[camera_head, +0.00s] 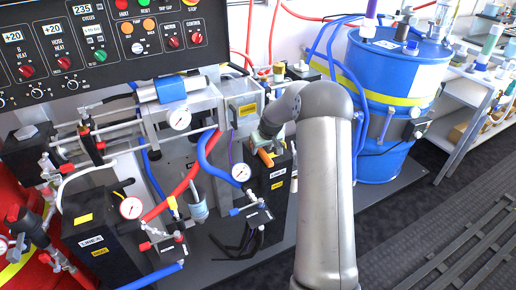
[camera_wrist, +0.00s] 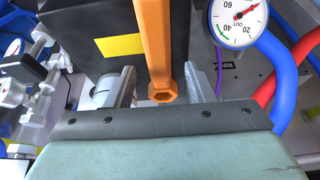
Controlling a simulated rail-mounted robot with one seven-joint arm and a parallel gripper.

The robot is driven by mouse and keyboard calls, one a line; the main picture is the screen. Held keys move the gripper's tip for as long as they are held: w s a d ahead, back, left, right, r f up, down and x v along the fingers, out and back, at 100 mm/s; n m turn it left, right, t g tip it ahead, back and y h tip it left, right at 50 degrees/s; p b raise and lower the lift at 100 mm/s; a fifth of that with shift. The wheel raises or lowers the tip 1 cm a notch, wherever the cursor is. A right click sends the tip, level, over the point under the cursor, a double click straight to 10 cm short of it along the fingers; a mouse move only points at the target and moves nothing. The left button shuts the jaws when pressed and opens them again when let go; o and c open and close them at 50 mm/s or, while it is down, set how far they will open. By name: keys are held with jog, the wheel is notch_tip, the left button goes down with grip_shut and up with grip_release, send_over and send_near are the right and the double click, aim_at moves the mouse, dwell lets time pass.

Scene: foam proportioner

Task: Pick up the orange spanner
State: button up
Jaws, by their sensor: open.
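The orange spanner (camera_wrist: 155,45) shows in the wrist view, running from the top edge down to its ring end, in front of a black box with a yellow label. My gripper (camera_wrist: 160,75) is open, with one finger on each side of the spanner's lower end. Visible gaps separate the fingers from the spanner, and whether either touches it is not clear. In the head view, a small orange piece of the spanner (camera_head: 265,158) shows just below my gripper (camera_head: 268,140), beside a black box. My arm hides part of this area.
A pressure gauge (camera_wrist: 238,18) with blue and red hoses stands close on the right in the wrist view. Metal fittings (camera_wrist: 30,95) are close on the left. In the head view, a blue drum (camera_head: 385,90) stands right of my arm, and a control panel (camera_head: 100,45) is upper left.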

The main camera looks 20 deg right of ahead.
jog(key=shift+w+f, duration=0.2)
jog(key=shift+f, duration=0.3)
grip_shut()
jog(key=shift+r, duration=0.1)
